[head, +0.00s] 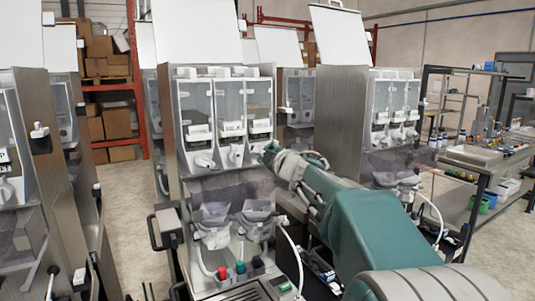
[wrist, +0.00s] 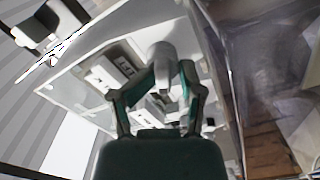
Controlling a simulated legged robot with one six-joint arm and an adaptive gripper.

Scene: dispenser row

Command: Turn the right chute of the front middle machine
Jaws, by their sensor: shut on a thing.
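The front middle machine (head: 170,130) is a tall metal dispenser with three clear canisters side by side. A white chute sits under each: the left chute (head: 204,160), the middle chute (head: 236,155) and the right chute, which my gripper (head: 267,153) largely hides in the head view. In the wrist view my gripper (wrist: 166,75) has its two fingers around a pale, rounded chute (wrist: 161,54), shut on it. From the gripper's place at the machine's right side, this is the right chute. Its exact turn angle is hard to read.
Below the chutes are two clear funnels (head: 213,213) and red, teal and dark knobs (head: 240,267). Another dispenser (head: 340,110) stands to the right and one (head: 40,160) to the left. A work table (head: 485,155) is at the far right.

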